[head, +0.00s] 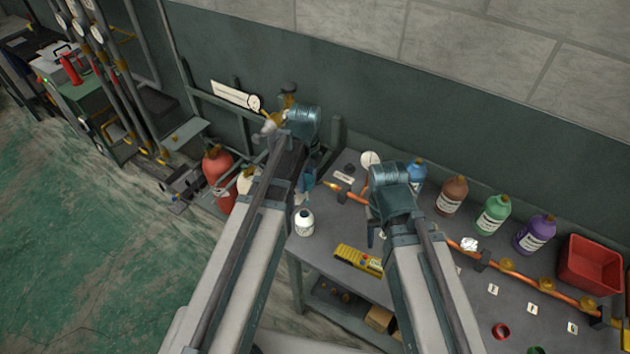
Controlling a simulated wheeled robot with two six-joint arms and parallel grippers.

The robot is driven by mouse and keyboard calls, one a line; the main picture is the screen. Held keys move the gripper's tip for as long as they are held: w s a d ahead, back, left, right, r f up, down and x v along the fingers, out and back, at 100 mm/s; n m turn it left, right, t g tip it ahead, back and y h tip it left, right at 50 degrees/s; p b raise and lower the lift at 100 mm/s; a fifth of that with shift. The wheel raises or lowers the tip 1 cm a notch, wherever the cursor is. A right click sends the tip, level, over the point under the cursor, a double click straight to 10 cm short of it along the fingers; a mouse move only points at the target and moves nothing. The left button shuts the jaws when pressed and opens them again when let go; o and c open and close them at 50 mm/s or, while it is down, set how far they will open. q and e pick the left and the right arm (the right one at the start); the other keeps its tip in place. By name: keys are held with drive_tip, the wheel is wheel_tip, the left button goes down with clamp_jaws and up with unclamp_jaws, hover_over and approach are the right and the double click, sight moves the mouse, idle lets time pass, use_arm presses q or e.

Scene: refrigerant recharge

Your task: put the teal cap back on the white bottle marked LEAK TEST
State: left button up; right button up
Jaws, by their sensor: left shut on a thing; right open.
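My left gripper (304,190) is above and just behind the bottle, pointing down. It is shut on a small teal piece, which looks like the teal cap (300,199), mostly hidden by the jaws and arm. The cap appears apart from the bottle mouth. My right gripper (373,236) is open and empty over the bench, right of the bottle.
A yellow tool (358,260) lies right of the bottle. A copper pipe (467,243) crosses the bench. Blue, brown (451,196), green (492,214) and purple (534,234) bottles stand behind it, with a red bin (590,266) at right. A red ring (501,331) lies in front.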

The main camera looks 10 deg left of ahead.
use_arm(q)
drive_tip(key=shift+s+a, duration=0.15)
drive_tip(key=shift+a, duration=0.5)
drive_tip(key=shift+f+b, duration=2.15)
use_arm(e)
drive_tip(key=shift+a+f, duration=0.2)
drive_tip(key=shift+f, duration=0.9)
drive_tip(key=shift+a+f, duration=0.15)
drive_tip(key=shift+f, duration=0.9)
use_arm(q)
drive_tip(key=shift+f, duration=0.15)
use_arm(e)
drive_tip(key=shift+f, duration=0.15)
use_arm(q)
wheel_tip(320, 180, down, 10)
drive_tip(key=b, duration=1)
drive_tip(key=o, duration=1.1)
drive_tip(key=shift+r, duration=0.2)
use_arm(e)
wheel_tip(320, 180, down, 10)
drive_tip(key=shift+r, duration=0.25)
use_arm(q)
drive_tip(key=shift+o, duration=0.3)
